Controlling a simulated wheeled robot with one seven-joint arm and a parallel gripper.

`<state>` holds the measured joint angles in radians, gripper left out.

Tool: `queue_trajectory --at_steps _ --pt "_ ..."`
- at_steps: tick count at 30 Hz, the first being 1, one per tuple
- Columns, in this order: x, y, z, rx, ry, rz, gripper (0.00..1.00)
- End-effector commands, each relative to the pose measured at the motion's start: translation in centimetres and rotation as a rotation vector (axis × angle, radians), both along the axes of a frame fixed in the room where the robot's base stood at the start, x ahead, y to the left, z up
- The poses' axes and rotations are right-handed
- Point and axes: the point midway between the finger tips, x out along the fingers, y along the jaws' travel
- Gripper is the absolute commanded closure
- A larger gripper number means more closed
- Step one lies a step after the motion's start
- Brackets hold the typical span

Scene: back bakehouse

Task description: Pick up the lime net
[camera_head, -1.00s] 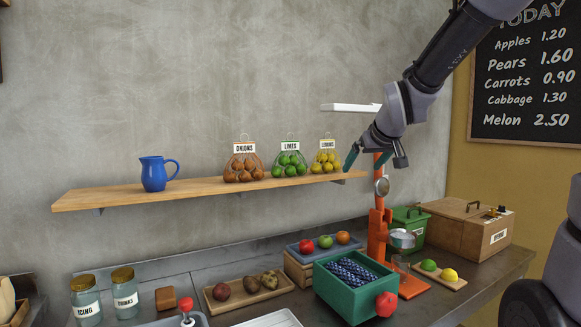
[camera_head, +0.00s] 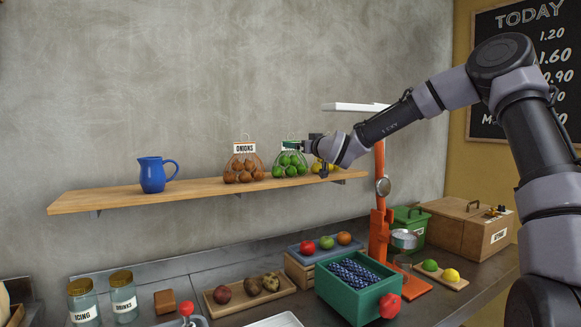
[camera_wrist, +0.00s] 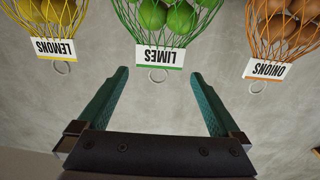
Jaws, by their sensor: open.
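The lime net (camera_head: 290,164) is a green mesh bag of limes with a white LIMES tag, on the wooden wall shelf between the onion net and the lemon net. In the wrist view the lime net (camera_wrist: 165,18) appears upside down at the top centre, its tag and hanging ring in line with the gap between my fingers. My gripper (camera_wrist: 157,72) is open with its two green fingers apart and nothing between them. In the head view my gripper (camera_head: 310,148) is at the right side of the lime net, partly hiding its tag; I cannot tell there whether they touch.
The onion net (camera_head: 243,165) stands left of the limes, and the lemon net (camera_wrist: 48,14) is on the other side, partly hidden by my wrist in the head view. A blue jug (camera_head: 152,175) is farther left on the shelf (camera_head: 110,197). An orange scale post (camera_head: 379,190) rises near the shelf's right end.

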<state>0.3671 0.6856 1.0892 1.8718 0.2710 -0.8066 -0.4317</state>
Motion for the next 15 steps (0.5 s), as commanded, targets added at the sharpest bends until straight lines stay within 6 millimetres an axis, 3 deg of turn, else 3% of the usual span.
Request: queue_trajectory --at_steps 15 --pt "5.1 3.2 -0.2 0.001 0.003 0.001 0.00"
